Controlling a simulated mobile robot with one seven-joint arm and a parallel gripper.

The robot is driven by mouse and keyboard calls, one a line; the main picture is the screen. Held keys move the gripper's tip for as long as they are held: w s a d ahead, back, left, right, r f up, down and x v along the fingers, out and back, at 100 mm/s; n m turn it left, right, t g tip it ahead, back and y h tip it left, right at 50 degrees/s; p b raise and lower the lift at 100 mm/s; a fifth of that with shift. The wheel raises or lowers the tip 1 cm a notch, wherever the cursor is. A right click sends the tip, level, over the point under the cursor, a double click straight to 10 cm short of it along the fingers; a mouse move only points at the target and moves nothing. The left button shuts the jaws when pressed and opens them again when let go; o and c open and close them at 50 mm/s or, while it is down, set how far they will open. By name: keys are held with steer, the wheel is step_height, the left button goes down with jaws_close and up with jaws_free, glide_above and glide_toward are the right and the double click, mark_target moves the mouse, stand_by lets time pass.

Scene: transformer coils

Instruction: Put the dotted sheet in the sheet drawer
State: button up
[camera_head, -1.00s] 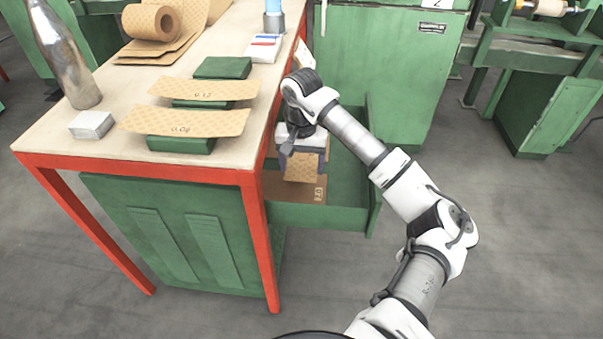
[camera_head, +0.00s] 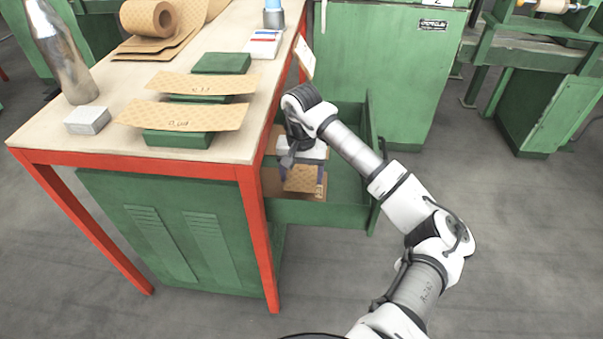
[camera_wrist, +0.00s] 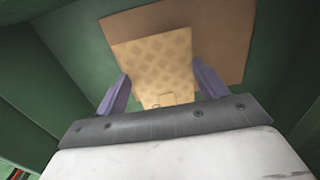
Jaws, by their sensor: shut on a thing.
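The sheet drawer (camera_head: 318,213) is a green drawer pulled out from under the red-framed table's right side. My gripper (camera_head: 302,178) reaches down into it, its two purple fingers on either side of a tan dotted sheet (camera_head: 304,181). In the wrist view my gripper (camera_wrist: 161,86) is shut on the dotted sheet (camera_wrist: 155,58), one finger at each side edge. A plain brown sheet (camera_wrist: 228,35) lies in the drawer beneath and beyond it. Whether the dotted sheet touches the brown one I cannot tell. My wrist hides part of the drawer's inside.
Two tan patterned sheets (camera_head: 203,83) (camera_head: 187,115) rest on green blocks on the tabletop (camera_head: 40,132). A metal bottle (camera_head: 62,55), a grey-white block (camera_head: 87,120) and a tan roll (camera_head: 146,18) stand there too. A green cabinet (camera_head: 390,70) stands behind the drawer.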

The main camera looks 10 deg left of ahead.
steer(key=o, duration=0.7)
steer(key=shift+r+p, duration=0.5)
steer(key=shift+p, duration=0.15)
step_height(320, 180, up, 12)
steer(key=shift+r+p, duration=0.15)
steer(key=shift+p, duration=0.35)
